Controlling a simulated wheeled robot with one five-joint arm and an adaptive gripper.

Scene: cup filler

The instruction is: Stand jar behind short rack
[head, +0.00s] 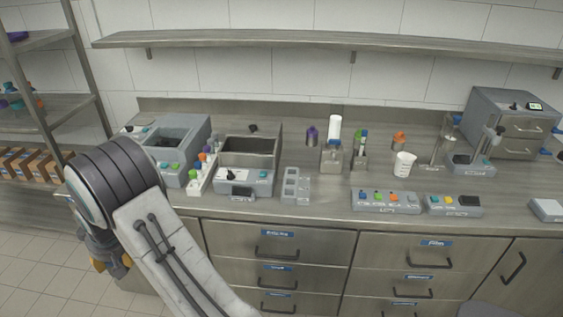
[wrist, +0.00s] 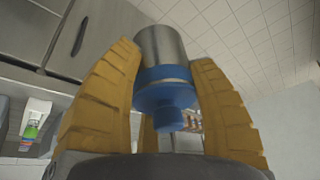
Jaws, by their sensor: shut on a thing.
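In the wrist view my gripper (wrist: 164,62) has its yellow fingers closed on both sides of a jar (wrist: 161,48) with a grey metallic body and a blue cap. In the head view my gripper (head: 108,252) shows only partly behind my arm, low at the left, off the front of the counter; the held jar cannot be made out there. A small rack with colored tubes (head: 360,158) stands mid-counter toward the back. I cannot tell which is the short rack.
A long white rack of capped tubes (head: 202,173) stands between grey bath units. Button panels (head: 385,200) line the front. A wall shelf (head: 300,39) hangs above.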

